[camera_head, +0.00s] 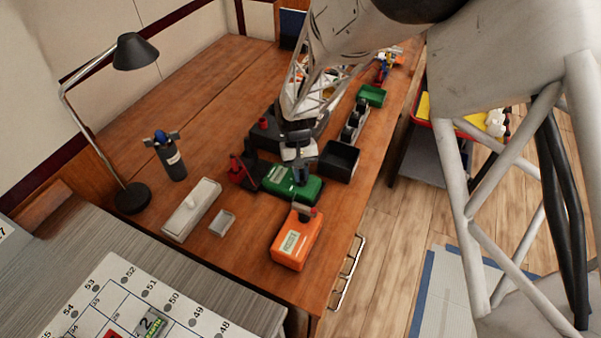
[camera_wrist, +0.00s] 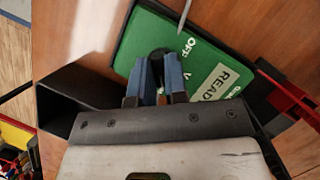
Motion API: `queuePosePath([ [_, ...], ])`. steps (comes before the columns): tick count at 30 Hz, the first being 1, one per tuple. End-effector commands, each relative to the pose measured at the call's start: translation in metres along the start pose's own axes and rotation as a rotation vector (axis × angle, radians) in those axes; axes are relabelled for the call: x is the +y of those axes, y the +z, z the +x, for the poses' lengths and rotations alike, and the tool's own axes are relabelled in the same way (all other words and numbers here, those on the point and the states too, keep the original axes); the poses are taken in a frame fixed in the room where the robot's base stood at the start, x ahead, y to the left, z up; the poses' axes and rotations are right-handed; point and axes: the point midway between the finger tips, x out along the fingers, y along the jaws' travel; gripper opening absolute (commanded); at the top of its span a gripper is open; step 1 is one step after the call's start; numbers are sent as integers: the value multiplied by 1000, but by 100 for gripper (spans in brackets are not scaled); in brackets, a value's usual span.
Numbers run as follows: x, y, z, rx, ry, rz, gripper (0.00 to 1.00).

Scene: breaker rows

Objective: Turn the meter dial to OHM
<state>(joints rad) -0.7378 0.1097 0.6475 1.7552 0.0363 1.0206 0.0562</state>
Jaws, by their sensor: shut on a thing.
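The green meter (camera_head: 277,184) lies on the wooden table in the head view. In the wrist view its green face (camera_wrist: 210,62) shows white lettering "OFF" and "V" and a pale label beginning "READ". My gripper (camera_head: 301,180) points down over the meter's right part. In the wrist view my blue-grey fingers (camera_wrist: 158,72) are shut on a dark round dial (camera_wrist: 158,56). The fingers cover much of the dial, so its pointer direction cannot be told. No "OHM" mark is readable; part of the face is hidden by my gripper.
A black open box (camera_head: 340,158) stands right of the meter. Red and black parts (camera_head: 240,172) are close on its left. An orange box (camera_head: 297,243) is in front. A white block (camera_head: 190,212), a small grey tray (camera_head: 222,223) and a lamp (camera_head: 132,196) are further left.

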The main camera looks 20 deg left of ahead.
Motion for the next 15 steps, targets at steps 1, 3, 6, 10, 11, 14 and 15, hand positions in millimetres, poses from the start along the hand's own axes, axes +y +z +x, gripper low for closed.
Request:
queuePosePath([
  [1, 1, 1, 4, -6, -11, 28, 0],
  [3, 1, 1, 4, -6, -25, 61, 0],
  [6, 1, 1, 4, -6, -41, 98, 0],
  [10, 1, 1, 4, -6, -51, 126, 0],
  [11, 1, 1, 4, -6, -53, 130, 0],
  [14, 1, 1, 4, -6, -56, 137, 0],
  [15, 1, 1, 4, -6, -56, 138, 0],
])
